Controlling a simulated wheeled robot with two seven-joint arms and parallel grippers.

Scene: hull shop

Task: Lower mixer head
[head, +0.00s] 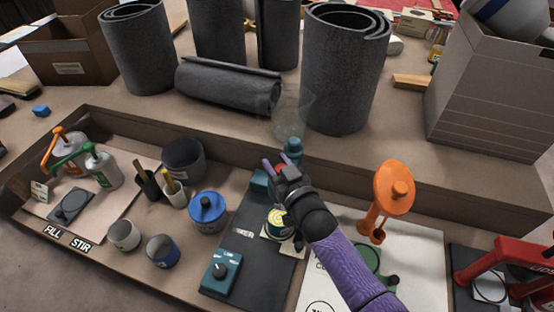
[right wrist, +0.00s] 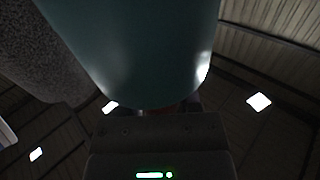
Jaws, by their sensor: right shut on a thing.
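My right gripper (head: 278,170) reaches into the tray from the lower right and is shut on the teal mixer head (head: 292,150), mostly hidden behind the gripper. In the right wrist view, a large smooth teal surface (right wrist: 140,50) fills the top, close above the jaws. A teal part of the mixer (head: 259,182) shows just left of the gripper. A cup with a yellow swirl (head: 276,219) stands below the gripper, partly covered by my wrist. A teal control box with a dial (head: 221,274) sits on the dark mat. My left gripper is out of view.
A blue-lidded pot (head: 207,210) stands left of the mixer. An orange stand (head: 393,190) is to the right of my arm, near a red press (head: 500,268). Grey rolls (head: 340,75) stand behind the tray's rear wall (head: 220,132). Pump cans (head: 70,155) are at far left.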

